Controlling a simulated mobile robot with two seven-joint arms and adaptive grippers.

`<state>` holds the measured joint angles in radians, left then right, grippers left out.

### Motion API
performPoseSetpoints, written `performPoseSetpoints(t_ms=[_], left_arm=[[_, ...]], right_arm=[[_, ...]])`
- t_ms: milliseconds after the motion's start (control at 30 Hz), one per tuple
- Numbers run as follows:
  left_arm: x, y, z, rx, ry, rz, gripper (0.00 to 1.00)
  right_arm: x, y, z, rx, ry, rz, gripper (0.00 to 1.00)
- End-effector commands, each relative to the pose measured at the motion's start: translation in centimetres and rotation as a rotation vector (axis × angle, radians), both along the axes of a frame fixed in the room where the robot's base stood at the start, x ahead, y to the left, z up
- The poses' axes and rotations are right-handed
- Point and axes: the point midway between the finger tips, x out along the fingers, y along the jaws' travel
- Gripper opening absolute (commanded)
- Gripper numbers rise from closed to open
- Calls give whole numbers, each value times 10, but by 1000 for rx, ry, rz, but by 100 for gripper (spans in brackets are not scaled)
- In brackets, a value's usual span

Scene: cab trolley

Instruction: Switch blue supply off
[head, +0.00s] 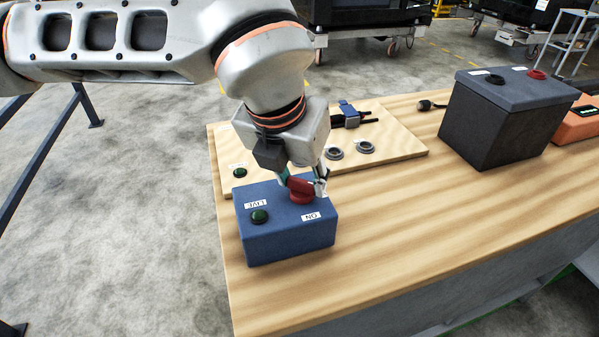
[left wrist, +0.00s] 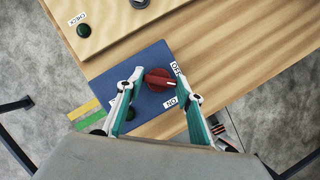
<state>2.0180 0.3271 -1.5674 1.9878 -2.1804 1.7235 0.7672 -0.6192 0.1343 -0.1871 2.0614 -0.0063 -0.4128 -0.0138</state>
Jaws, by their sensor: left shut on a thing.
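The blue supply box (head: 285,243) sits at the near left corner of the wooden top; it also shows in the left wrist view (left wrist: 150,55). On it are a red rotary knob (head: 301,191), an ON label (head: 311,216), a LIVE label (head: 256,204) and a dark green lamp (head: 259,216). In the left wrist view the red knob (left wrist: 159,80) stands between an OFF label (left wrist: 175,69) and an ON label (left wrist: 170,103). My left gripper (head: 303,182) points down and is shut on the knob, one finger on each side. My right gripper is in neither view.
Behind the box lies a pale board (head: 400,143) with a green button (head: 239,172), two grey rings and a blue clamp-like part (head: 349,115). A dark battery-like box (head: 505,120) and an orange case (head: 578,125) stand to the right. The front middle of the top is clear.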

Motion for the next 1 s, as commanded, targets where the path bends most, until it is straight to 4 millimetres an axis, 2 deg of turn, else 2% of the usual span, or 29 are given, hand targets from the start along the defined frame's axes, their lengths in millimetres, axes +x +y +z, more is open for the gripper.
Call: performPoseSetpoints(t_ms=[200,600,1000], left_arm=[[-1,-2,2,1,-3,203,15],[-1,-4,1,1,-1,537,15],[0,-4,0,-1,1,703,15]], right_arm=[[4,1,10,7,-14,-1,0],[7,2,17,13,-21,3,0],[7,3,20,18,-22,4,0]])
